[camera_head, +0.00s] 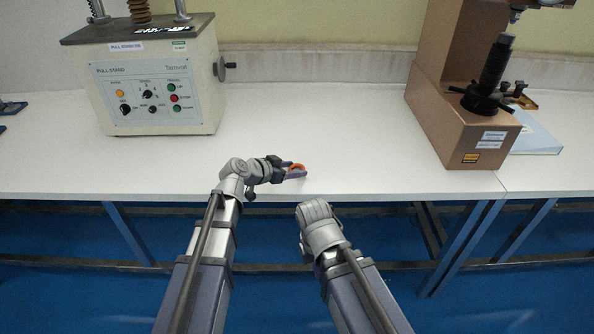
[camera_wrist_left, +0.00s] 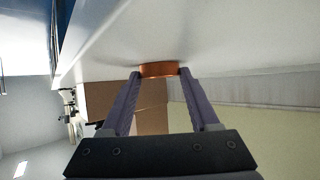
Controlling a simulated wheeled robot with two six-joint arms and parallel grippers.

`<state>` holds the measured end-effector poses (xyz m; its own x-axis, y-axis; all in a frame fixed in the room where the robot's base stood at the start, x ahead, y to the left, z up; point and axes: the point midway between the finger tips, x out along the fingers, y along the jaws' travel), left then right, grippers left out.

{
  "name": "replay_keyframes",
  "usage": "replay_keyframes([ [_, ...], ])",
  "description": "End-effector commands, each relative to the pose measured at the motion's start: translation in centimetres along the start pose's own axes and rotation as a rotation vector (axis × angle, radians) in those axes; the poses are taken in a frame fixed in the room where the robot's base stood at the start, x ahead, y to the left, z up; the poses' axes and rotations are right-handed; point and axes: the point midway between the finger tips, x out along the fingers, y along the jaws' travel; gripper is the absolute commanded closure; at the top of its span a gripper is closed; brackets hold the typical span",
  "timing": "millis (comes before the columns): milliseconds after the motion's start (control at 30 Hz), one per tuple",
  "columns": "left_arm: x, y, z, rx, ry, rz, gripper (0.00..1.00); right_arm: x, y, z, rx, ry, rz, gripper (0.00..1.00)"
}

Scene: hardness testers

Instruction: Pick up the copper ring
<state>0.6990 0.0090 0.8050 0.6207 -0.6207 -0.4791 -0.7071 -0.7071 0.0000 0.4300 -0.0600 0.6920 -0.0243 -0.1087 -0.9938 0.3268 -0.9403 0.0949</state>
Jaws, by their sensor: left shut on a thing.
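The copper ring (camera_head: 298,167) is at the fingertips of my left gripper (camera_head: 294,171), over the white table near its front edge. In the left wrist view the copper ring (camera_wrist_left: 158,69) sits between the tips of the two purple fingers (camera_wrist_left: 160,74), and both fingers touch its sides. My left gripper is shut on it. I cannot tell whether the ring touches the table or is just above it. My right arm (camera_head: 320,228) is in front of the table edge, and its gripper fingers do not show.
A grey pull stand tester (camera_head: 150,85) stands at the left of the white table (camera_head: 330,120). A brown hardness tester (camera_head: 450,115) stands at the right, with a pale blue folder (camera_head: 537,135) beside it. The table between the two machines is clear.

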Motion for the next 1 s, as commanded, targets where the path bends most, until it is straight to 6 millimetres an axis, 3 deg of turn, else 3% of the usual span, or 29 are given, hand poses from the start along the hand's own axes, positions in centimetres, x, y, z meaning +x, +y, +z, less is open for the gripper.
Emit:
replay_keyframes([
  [467, -0.5, 0.0, -0.9, 0.000, 0.000, 0.000, 1.00, -1.0, 0.1, 0.1, 0.000, 0.000, 0.000, 1.00],
  [1000, -4.1, 0.0, -7.6, 0.000, 0.000, 0.000, 1.00, -8.6, 0.8, 0.5, 0.000, 0.000, 0.000, 1.00],
])
